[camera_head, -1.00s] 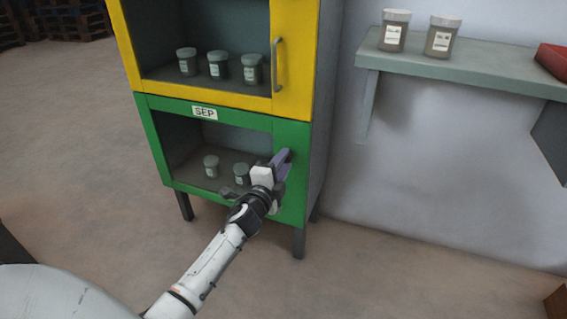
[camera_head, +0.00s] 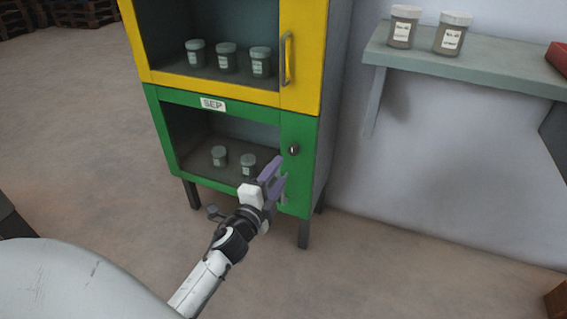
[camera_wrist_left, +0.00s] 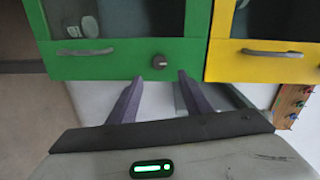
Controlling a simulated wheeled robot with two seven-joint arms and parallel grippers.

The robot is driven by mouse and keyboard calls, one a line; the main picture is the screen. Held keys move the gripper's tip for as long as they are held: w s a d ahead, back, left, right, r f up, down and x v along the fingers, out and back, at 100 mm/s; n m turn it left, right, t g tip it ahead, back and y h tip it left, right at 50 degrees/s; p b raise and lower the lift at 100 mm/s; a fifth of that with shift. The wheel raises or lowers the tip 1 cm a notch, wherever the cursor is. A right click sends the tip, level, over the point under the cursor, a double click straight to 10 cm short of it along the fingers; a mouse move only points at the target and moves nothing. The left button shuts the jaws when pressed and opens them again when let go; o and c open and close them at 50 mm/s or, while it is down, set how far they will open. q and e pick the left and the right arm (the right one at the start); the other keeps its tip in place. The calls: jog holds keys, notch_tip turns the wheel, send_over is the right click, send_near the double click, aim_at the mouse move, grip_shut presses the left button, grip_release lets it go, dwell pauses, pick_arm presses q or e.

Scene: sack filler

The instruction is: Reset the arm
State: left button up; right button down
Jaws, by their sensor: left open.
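My left gripper (camera_head: 273,181) is in front of the lower green cabinet (camera_head: 297,180), near the right edge of its door and below a dark round knob (camera_head: 293,149). In the left wrist view its two purple fingers (camera_wrist_left: 157,95) stand apart with nothing between them. The knob (camera_wrist_left: 158,61) lies just beyond the fingertips there, and the fingers do not close around it. The green door is shut, and jars (camera_head: 248,165) show behind its window. My right gripper is not in view.
A yellow cabinet section (camera_head: 303,60) with a bar handle (camera_head: 287,58) and several jars sits above the green one. A wall shelf (camera_head: 470,66) at the right holds two jars (camera_head: 452,35) and a red object (camera_head: 557,58).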

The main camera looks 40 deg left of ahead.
pick_arm(q)
jog(key=shift+s+d, duration=0.1)
jog(key=shift+s, duration=0.4)
jog(key=s+d+f+n+g+h, duration=0.3)
jog(key=s+d+f+n, duration=0.1)
jog(key=s+d, duration=0.4)
jog(key=s+d+f+n+g+h, duration=0.2)
jog(key=s+d+f+n, duration=0.15)
jog(key=s+d, duration=0.4)
jog(key=s+d+f+n+g+h, duration=0.3)
jog(key=s+d+n, duration=0.1)
jog(key=s+d, duration=0.4)
notch_tip(320, 180, up, 12)
jog(key=s+a+y+p, duration=0.1)
jog(key=p, duration=1.8)
jog(key=shift+a+f, duration=0.25)
jog(key=shift+a, duration=0.05)
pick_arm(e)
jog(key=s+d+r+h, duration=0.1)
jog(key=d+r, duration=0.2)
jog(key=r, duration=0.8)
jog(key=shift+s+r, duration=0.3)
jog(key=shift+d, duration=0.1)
